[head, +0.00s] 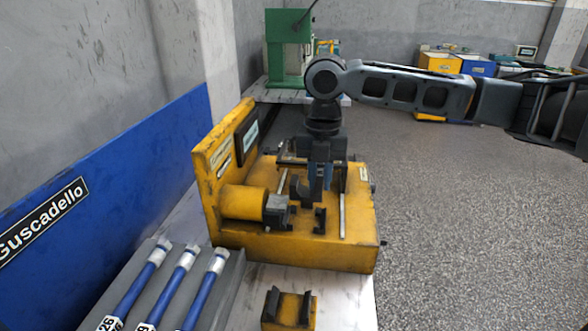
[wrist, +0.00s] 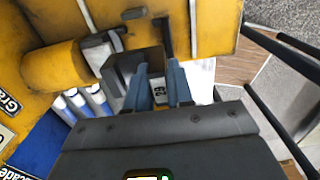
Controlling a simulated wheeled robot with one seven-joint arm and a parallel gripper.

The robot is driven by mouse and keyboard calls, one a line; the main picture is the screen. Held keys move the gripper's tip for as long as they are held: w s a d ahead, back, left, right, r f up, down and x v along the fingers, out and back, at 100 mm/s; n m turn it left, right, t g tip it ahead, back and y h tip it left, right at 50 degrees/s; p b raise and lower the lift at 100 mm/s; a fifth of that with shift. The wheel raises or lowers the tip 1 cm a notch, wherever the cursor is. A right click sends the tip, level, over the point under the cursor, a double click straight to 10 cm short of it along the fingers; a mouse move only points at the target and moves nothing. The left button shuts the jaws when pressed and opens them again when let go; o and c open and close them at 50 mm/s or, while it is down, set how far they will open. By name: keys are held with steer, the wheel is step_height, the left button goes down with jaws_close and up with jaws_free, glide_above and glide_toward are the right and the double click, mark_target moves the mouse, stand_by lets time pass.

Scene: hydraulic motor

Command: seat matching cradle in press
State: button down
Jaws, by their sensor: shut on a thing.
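My gripper (head: 321,196) is over the yellow press (head: 300,250), pointing down. In the wrist view its two blue fingers (wrist: 164,92) are shut on a dark grey cradle (wrist: 122,70). A white label reading about "29" shows between the fingers. In the head view the held cradle (head: 298,188) seems to be the dark curved piece left of the fingers, above the press bed; whether it touches the bed I cannot tell. The press has a yellow cylinder (head: 243,203) with a dark ram head (head: 277,209). A black upright bracket (head: 320,222) stands on the bed to the right of it.
A yellow block with black prongs (head: 287,310) stands on the table in front of the press. Several blue rods (head: 186,275) lie in a grey rack at the left. Metal guide rods run across the press. A green machine (head: 287,50) and coloured boxes stand behind.

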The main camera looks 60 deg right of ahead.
mark_target(317, 195)
steer(key=shift+w+f, duration=0.15)
steer(key=shift+f, duration=0.05)
steer(key=shift+f+b, duration=2.05)
steer(key=shift+f, duration=0.2)
steer(key=shift+f+b, duration=0.8)
steer(key=shift+f, duration=0.65)
steer(key=c, duration=0.9)
jaws_free()
steer(key=shift+r, duration=3.85)
